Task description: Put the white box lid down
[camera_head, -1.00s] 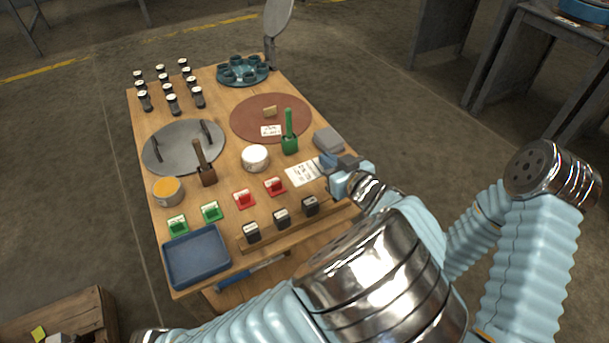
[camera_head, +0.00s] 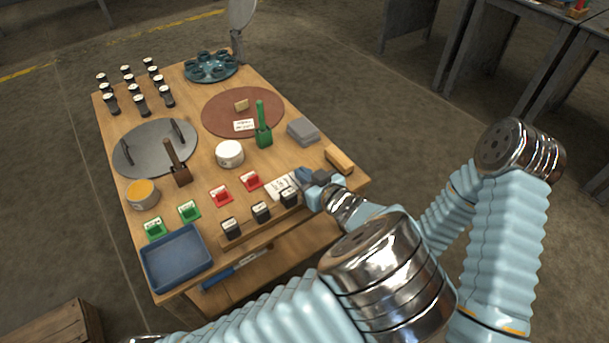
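A round white box (camera_head: 229,153) stands upright near the middle of the table, with a pale top; I cannot tell whether that top is a separate lid. My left gripper (camera_head: 308,180) is low over the table's front right part, to the right of the box and apart from it. A flat white piece with dark print (camera_head: 280,187) lies against its fingertips, behind the row of dark blocks. The fingers are small and partly hidden, so I cannot tell whether they grip this piece. My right arm shows at the right, but its gripper is out of view.
Dark blocks (camera_head: 261,212) stand on a front ledge. A blue tray (camera_head: 176,257), red holders (camera_head: 221,195), a green-handled tool (camera_head: 264,128), a grey box (camera_head: 303,131) and a wooden block (camera_head: 339,159) surround the work area. Bare wood lies right of the white box.

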